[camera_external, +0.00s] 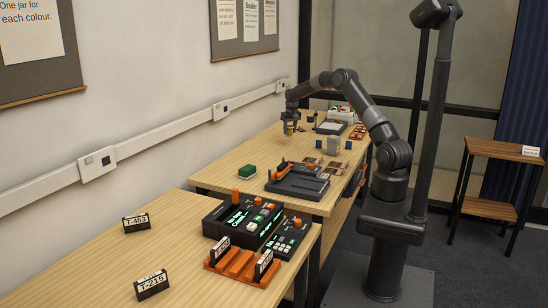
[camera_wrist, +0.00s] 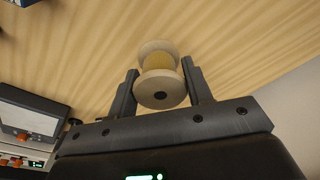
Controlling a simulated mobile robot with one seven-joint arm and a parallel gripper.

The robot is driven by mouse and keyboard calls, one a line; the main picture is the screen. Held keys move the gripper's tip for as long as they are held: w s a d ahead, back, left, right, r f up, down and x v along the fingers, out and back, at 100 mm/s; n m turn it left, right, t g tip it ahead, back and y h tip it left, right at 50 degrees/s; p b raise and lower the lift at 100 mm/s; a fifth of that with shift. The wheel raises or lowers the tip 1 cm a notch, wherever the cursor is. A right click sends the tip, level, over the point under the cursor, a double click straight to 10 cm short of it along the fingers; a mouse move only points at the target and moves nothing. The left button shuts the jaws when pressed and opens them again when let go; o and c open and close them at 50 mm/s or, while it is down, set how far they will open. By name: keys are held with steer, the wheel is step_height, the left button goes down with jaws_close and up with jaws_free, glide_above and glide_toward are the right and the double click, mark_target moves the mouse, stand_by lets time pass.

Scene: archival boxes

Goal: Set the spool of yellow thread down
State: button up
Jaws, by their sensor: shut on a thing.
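The spool of yellow thread (camera_wrist: 158,64) has pale round flanges and a yellow band between them. In the wrist view it sits between the two fingers of my gripper (camera_wrist: 158,82), which is shut on it. Bare wood tabletop (camera_wrist: 225,40) shows behind the spool. In the external view my gripper (camera_external: 290,127) points down over the far table (camera_external: 240,160), with the small yellowish spool (camera_external: 289,129) at its tip. I cannot tell from these frames whether the spool touches the table.
A grey device with a pale panel (camera_wrist: 30,120) is at the left in the wrist view. Bare wood lies left of my gripper, by the wall.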

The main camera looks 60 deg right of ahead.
steer(key=w, duration=0.1)
steer(key=w+a+f, duration=0.1)
steer(key=w+f, duration=0.1)
steer(key=shift+a, duration=0.35)
steer(key=shift+f, duration=2.05)
steer(key=o, duration=1)
steer(key=shift+f, duration=0.15)
